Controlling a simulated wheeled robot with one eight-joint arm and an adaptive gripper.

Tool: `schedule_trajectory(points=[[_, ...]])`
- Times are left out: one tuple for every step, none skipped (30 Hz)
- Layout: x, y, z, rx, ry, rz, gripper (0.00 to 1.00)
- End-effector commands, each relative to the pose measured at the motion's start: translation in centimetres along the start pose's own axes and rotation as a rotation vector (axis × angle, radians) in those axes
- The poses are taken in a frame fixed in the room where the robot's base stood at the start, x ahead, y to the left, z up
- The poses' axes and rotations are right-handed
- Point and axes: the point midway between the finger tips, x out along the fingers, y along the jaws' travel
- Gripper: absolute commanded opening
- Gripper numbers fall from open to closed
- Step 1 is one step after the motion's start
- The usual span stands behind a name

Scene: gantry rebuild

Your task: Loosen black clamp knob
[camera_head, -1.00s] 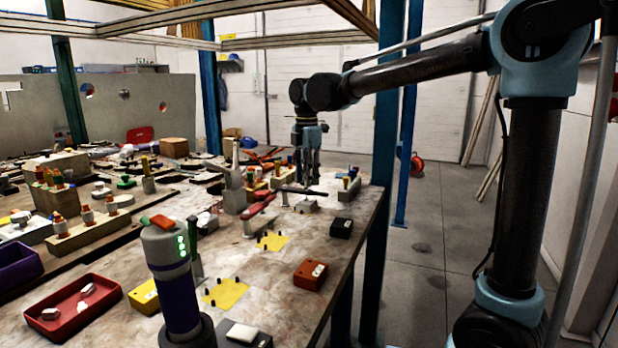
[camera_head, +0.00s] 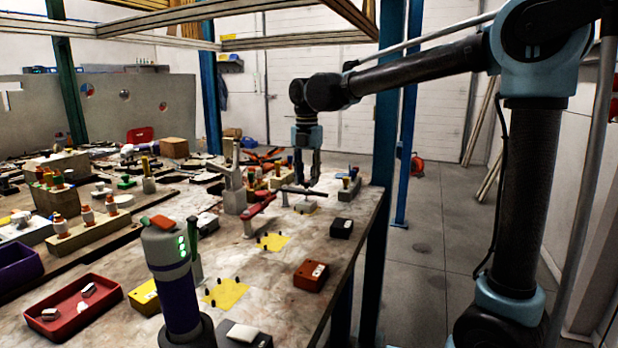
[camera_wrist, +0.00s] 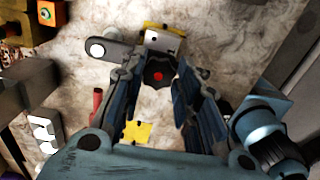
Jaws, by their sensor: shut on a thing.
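The black clamp knob (camera_wrist: 158,67), with a red dot on its top, shows between my fingers in the wrist view. My gripper (camera_wrist: 157,85) points down at it, with a finger on each side, and is shut on it. A grey bar with a white round end (camera_wrist: 112,49) and a small block with yellow edges (camera_wrist: 162,40) lie just beyond the knob. In the head view my gripper (camera_head: 306,184) is low over the far right part of the table, by a dark bar (camera_head: 312,192). The knob itself is hard to make out there.
The worktable (camera_head: 270,315) is crowded at the left and back. A black box (camera_head: 341,228), an orange-red box (camera_head: 311,275) and a yellow pad (camera_head: 228,293) lie nearer. A red clamp-like part (camera_head: 259,208) stands left of my gripper. A blue post (camera_head: 375,240) rises at the table's right edge.

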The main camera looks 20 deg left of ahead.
Motion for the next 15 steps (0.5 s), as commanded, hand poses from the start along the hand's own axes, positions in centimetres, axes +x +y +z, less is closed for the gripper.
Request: schedule_trajectory(points=[[-0.01, 0.34, -0.09, -0.005, 0.001, 0.007, 0.06], [-0.01, 0.33, -0.1, -0.007, 0.001, 0.007, 0.06], [-0.01, 0.33, -0.1, -0.008, 0.001, 0.007, 0.06], [-0.01, 0.33, -0.1, -0.008, 0.001, 0.007, 0.06], [-0.01, 0.32, -0.1, -0.008, 0.001, 0.007, 0.06], [0.0, 0.32, -0.1, -0.008, 0.001, 0.007, 0.06], [0.0, 0.32, -0.11, -0.008, 0.001, 0.007, 0.06], [0.0, 0.32, -0.11, -0.008, 0.001, 0.006, 0.06], [0.0, 0.31, -0.11, -0.008, 0.001, 0.006, 0.06], [0.0, 0.31, -0.11, -0.007, 0.001, 0.006, 0.06], [0.0, 0.31, -0.12, -0.007, 0.001, 0.006, 0.06], [0.01, 0.31, -0.12, -0.007, 0.001, 0.006, 0.06], [0.01, 0.3, -0.12, -0.007, 0.001, 0.006, 0.36], [0.01, 0.29, -0.12, -0.007, 0.001, 0.006, 0.43], [0.01, 0.26, -0.11, -0.007, 0.001, 0.005, 0.47]])
